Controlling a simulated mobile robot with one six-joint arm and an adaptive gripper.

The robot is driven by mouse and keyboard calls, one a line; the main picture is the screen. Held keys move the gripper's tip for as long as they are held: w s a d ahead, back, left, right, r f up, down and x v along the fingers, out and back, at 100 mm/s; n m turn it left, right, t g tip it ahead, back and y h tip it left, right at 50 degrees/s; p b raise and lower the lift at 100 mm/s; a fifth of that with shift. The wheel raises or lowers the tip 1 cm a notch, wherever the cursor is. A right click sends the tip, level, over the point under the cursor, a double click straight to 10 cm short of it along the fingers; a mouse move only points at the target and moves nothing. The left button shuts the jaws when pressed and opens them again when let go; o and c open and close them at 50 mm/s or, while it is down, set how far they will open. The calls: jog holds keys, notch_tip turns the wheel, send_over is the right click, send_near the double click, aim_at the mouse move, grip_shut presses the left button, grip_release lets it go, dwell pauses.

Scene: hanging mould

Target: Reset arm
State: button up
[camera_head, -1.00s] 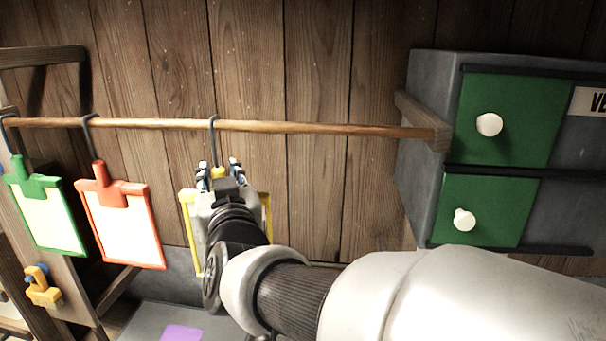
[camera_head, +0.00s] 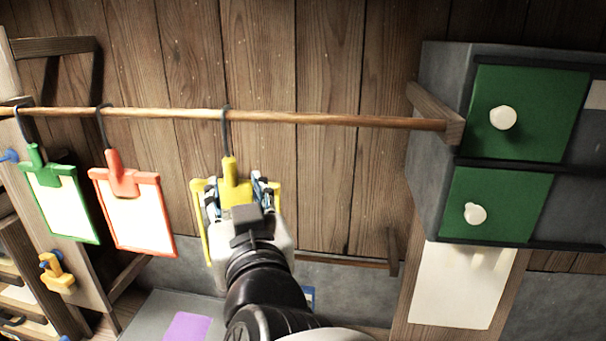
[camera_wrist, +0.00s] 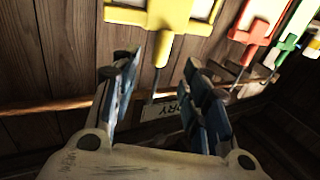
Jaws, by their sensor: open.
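A yellow framed mould (camera_head: 229,172) hangs by a dark hook from the wooden rod (camera_head: 330,119). My gripper (camera_head: 236,186) is in front of it, jaws open and empty, hiding much of its panel. In the wrist view the yellow mould (camera_wrist: 163,47) is at the top, its handle pointing down. There the handle's end shows between the two open fingers of my gripper (camera_wrist: 160,66), apart from both. A red mould (camera_head: 138,213) and a green mould (camera_head: 61,203) hang to the left on the same rod.
A grey cabinet with green drawers (camera_head: 525,115) and white knobs stands at the right, by the rod's end. A yellow hook-like piece (camera_head: 57,274) is on the left post. A grey surface with a purple patch (camera_head: 187,328) lies below. Wall space right of the yellow mould is clear.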

jog(key=s+d+f+g+h+b, duration=0.15)
jog(key=d+f+b, duration=0.3)
jog(key=f, duration=0.45)
jog(key=s+d+f+g+b, duration=0.2)
jog(key=d+f+g+b, duration=0.15)
jog(key=f+b, duration=0.4)
jog(key=s+d+f+g+h+b, duration=0.15)
jog(key=d+f+b, duration=0.3)
jog(key=f, duration=0.65)
jog(key=s+d+f+m+g+h+b, duration=0.2)
jog(key=s+d+f+b, duration=0.3)
jog(key=f, duration=0.4)
jog(key=s+d+f+m+g+h+b, duration=0.2)
jog(key=s+d+f+g+b, duration=0.1)
jog(key=s+d+f, duration=0.5)
jog(key=shift+s+d+f+m+g+b, duration=0.2)
jog(key=shift+d+f+m+g+b, duration=0.2)
jog(key=shift+d+f+b, duration=0.65)
jog(key=shift+r, duration=0.1)
jog(key=shift+c, duration=1)
jog(key=shift+d, duration=0.15)
